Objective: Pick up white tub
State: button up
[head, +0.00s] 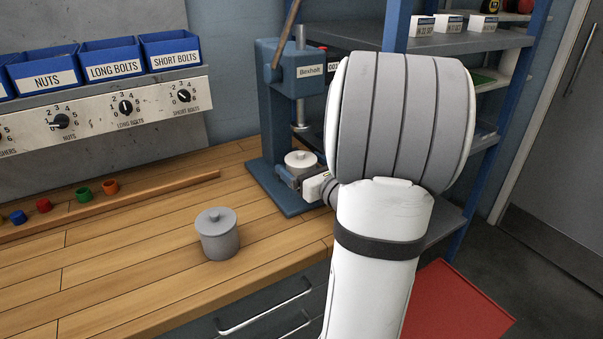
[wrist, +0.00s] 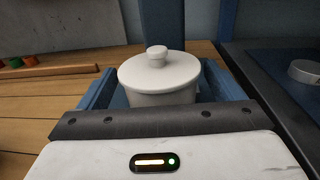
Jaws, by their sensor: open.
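The white tub (head: 301,160), round with a knobbed lid, stands upright at the blue press, below its ram. It also shows in the wrist view (wrist: 160,80), directly ahead of my gripper (wrist: 160,88). One blue finger shows on each side of the tub, with the jaws open. In the head view my gripper (head: 302,176) is at the tub, partly hidden by my arm. I cannot tell whether either finger touches the tub. The tub's lower part is hidden.
The blue press (head: 283,85) rises behind the tub. A grey lidded pot (head: 218,235) stands on the wooden bench (head: 130,270), left of the press. Small coloured cups (head: 82,194) line a wooden strip. Shelves (head: 480,40) stand at right. The front bench is mostly clear.

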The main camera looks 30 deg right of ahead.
jog(key=shift+w, duration=1.1)
jog(key=shift+s, duration=0.1)
jog(key=c, duration=1.4)
jog(key=shift+c, duration=0.2)
